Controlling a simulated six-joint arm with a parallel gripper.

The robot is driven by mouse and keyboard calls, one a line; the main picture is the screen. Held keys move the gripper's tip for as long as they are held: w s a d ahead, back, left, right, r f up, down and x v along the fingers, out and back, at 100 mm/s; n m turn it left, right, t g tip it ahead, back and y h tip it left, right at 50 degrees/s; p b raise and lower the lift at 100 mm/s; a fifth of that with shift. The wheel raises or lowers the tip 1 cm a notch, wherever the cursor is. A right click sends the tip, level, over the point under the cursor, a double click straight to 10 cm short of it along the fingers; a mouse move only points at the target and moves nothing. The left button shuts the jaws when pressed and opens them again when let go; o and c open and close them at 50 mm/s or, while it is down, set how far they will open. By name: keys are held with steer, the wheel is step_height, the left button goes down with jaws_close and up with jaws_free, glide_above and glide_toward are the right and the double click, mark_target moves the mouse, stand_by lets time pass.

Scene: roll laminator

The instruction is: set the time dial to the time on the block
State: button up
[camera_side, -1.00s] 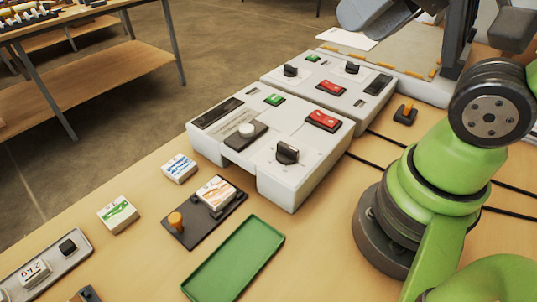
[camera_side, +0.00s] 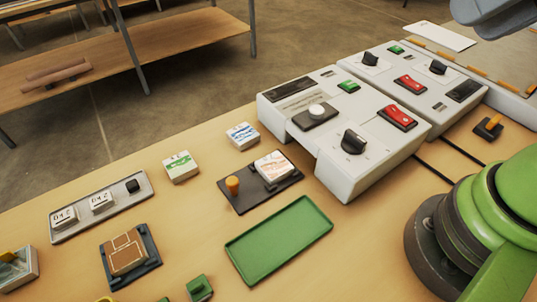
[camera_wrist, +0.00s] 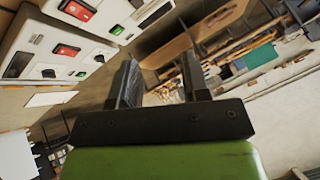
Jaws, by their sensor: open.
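The near white laminator unit (camera_side: 290,100) has a black pointer dial (camera_side: 354,141) on its front right and a pale round knob (camera_side: 317,110) on a dark plate. The unit behind it has two black dials (camera_side: 371,58) (camera_side: 438,67). I cannot tell which is the time dial, nor read the dial marks. Two white blocks (camera_side: 64,217) (camera_side: 102,201) with small dark characters, perhaps 042, sit in a grey holder at left. My gripper (camera_wrist: 160,82) is open and empty in the wrist view, away from the units. The side view does not show its fingers.
Red switches (camera_side: 397,117) (camera_side: 410,85) stand near the dials. A green tray (camera_side: 279,240) and a dark fixture (camera_side: 237,200) with an orange peg and a white box lie in front. Two more boxes (camera_side: 180,166) (camera_side: 243,135) stand left of it. Bare wood lies between them.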

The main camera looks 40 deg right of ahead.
steer(key=o, duration=0.6)
steer(key=shift+c, duration=0.2)
steer(key=n+g+h, duration=0.2)
steer(key=n+g, duration=0.5)
steer(key=n, duration=1.5)
glide_toward(356, 135)
step_height(356, 135, down, 9)
steer(key=shift+f, duration=0.1)
steer(key=c, duration=0.9)
